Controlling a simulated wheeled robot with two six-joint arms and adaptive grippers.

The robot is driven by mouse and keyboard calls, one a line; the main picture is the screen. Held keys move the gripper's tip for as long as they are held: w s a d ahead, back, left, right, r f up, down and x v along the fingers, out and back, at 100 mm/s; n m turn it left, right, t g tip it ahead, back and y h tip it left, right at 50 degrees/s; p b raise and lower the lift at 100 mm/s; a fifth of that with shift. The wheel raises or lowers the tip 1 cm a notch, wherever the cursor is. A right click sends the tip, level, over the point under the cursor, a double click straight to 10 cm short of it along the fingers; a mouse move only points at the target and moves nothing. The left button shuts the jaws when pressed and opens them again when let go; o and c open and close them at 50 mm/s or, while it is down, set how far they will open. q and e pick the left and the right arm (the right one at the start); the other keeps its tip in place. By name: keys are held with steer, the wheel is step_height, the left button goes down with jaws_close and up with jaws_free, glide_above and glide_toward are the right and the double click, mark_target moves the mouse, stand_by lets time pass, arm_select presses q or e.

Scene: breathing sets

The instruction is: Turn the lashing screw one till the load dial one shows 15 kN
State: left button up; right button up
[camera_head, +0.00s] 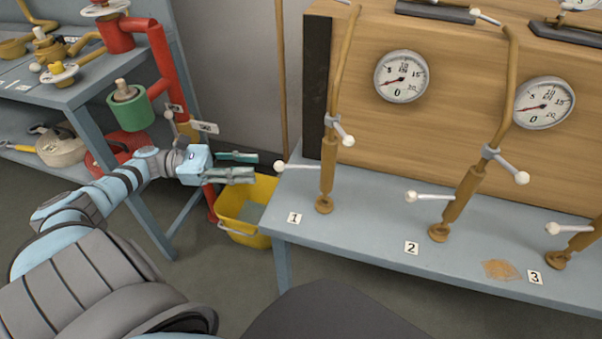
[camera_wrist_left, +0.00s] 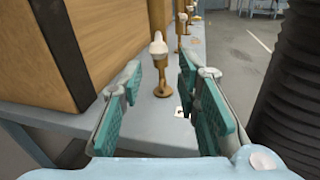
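Lashing screw one (camera_head: 327,175) is a brass turnbuckle standing on the bench behind the label 1. Its grey cross-bar has white knobs, one pointing left towards my left gripper. Load dial one (camera_head: 401,76) is a round white gauge on the wooden crate, its red needle pointing left and slightly down, low on the scale. My left gripper (camera_head: 250,166) is open and empty, left of the screw and apart from it. In the left wrist view the screw (camera_wrist_left: 160,82) shows ahead between the open teal fingers (camera_wrist_left: 158,92). My right gripper is not in view.
Screws two (camera_head: 456,205) and three (camera_head: 575,243) stand further right on the blue bench (camera_head: 360,220). The wooden crate (camera_head: 450,120) rises behind them. A yellow bucket (camera_head: 245,205) is below my left gripper. A shelf with red pipework (camera_head: 165,60) stands at left.

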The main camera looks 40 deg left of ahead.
mark_target(285, 167)
arm_select(q)
steer(key=x, duration=1.2)
steer(key=shift+r+b, duration=0.1)
steer(key=shift+b, duration=0.3)
steer(key=shift+w+d, duration=0.25)
steer(key=shift+w, duration=0.05)
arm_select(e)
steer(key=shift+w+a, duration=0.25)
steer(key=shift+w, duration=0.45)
arm_select(q)
jaws_close()
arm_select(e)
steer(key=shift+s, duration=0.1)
